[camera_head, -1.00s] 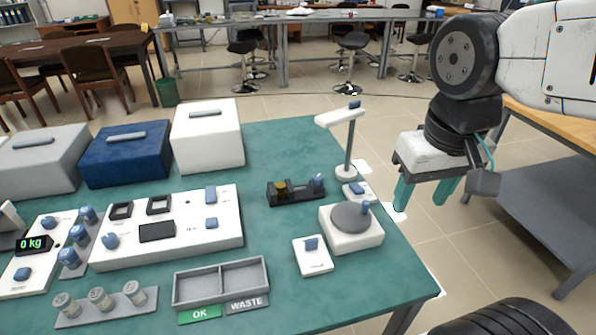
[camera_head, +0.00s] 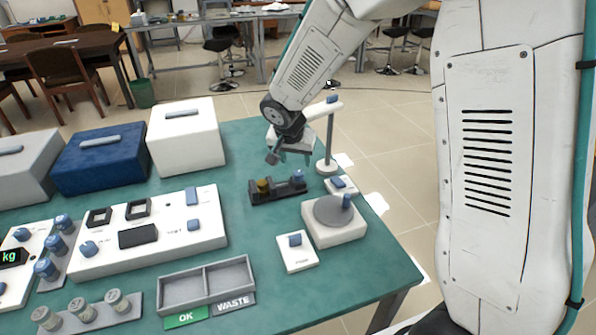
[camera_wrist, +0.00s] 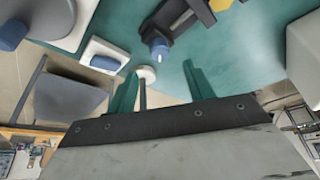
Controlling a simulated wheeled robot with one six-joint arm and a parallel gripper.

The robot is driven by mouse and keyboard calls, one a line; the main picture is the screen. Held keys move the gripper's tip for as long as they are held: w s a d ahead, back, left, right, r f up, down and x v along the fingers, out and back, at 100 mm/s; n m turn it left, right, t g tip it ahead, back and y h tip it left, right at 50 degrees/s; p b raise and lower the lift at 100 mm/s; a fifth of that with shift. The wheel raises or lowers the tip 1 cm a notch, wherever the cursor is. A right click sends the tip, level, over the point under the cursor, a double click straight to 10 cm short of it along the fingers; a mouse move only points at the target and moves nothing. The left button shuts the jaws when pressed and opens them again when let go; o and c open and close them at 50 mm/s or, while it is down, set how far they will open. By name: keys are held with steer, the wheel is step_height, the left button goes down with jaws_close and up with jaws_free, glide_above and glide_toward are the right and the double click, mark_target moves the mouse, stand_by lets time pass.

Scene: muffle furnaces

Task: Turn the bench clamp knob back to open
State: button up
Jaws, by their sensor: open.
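The bench clamp (camera_head: 263,197) is a black block on the green table, with a brass-coloured piece (camera_head: 263,185) in its left part. Its blue knob (camera_head: 298,178) is at the right end. In the wrist view the clamp (camera_wrist: 183,14) is at the top, and the knob (camera_wrist: 157,45) shows a white mark. My gripper (camera_head: 296,157) is above and behind the clamp's knob end. In the wrist view my gripper (camera_wrist: 158,78) has its two teal fingers apart, with the knob beyond the gap. The fingers appear empty and apart from the knob.
A lamp-like stand (camera_head: 327,150) rises close to the right of my gripper. A white turntable unit (camera_head: 334,232) and a small switch box (camera_head: 297,260) stand in front. A white button panel (camera_head: 155,240) is to the left. Bare table lies behind the clamp.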

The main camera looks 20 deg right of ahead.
mark_target(298, 173)
steer(key=x, duration=0.7)
steer(key=shift+f, duration=0.2)
steer(key=c, duration=1)
